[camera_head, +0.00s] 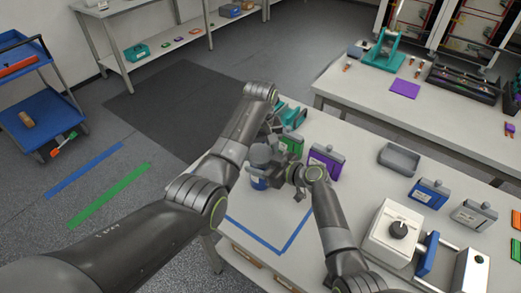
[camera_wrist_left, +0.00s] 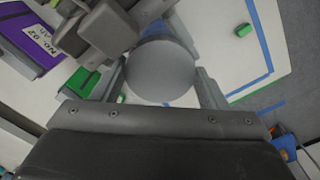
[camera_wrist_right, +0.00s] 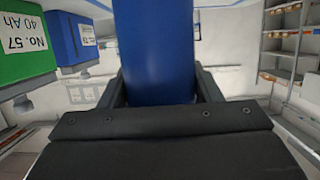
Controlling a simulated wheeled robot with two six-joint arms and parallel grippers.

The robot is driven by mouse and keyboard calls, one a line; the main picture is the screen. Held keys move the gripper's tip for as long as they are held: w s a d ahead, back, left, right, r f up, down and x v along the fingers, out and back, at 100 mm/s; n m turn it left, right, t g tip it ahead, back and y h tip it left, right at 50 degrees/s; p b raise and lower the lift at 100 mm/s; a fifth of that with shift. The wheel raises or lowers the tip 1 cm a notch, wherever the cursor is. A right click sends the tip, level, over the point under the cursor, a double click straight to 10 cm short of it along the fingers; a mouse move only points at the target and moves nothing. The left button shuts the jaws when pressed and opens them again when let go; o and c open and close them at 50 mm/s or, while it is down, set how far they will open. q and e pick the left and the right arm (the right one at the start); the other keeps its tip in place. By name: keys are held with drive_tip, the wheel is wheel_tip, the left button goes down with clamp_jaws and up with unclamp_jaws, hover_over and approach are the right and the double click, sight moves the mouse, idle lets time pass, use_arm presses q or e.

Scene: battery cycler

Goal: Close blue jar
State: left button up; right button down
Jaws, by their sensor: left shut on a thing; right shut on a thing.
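The blue jar (camera_head: 258,184) stands upright over the front table, near its left edge and inside the blue tape outline. My right gripper (camera_wrist_right: 155,88) is shut on the blue body from the side; the body fills the space between its fingers in the right wrist view (camera_wrist_right: 153,40). My left gripper (camera_wrist_left: 160,85) is above the jar and shut on the round grey lid (camera_wrist_left: 160,70). In the left wrist view a strip of blue shows past the lid's rim. The lid is over the jar, but I cannot tell whether it is fully seated.
Green and purple battery packs (camera_head: 325,160) stand close behind the grippers. A grey tray (camera_head: 398,159), a blue pack (camera_head: 428,193) and a white device with a black knob (camera_head: 396,234) are to the right. Bare tabletop lies inside the blue tape (camera_head: 255,239).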

idle(0.3)
use_arm(q)
drive_tip(key=o, duration=0.9)
drive_tip(key=shift+o, duration=0.2)
drive_tip(key=shift+r, duration=2.3)
drive_tip(key=n, duration=0.2)
drive_tip(key=r+n, duration=0.1)
drive_tip(key=n, duration=0.1)
drive_tip(key=shift+r, duration=0.3)
drive_tip(key=n, duration=0.1)
drive_tip(key=r+n, duration=0.1)
drive_tip(key=n, duration=0.2)
drive_tip(key=shift+r, duration=0.25)
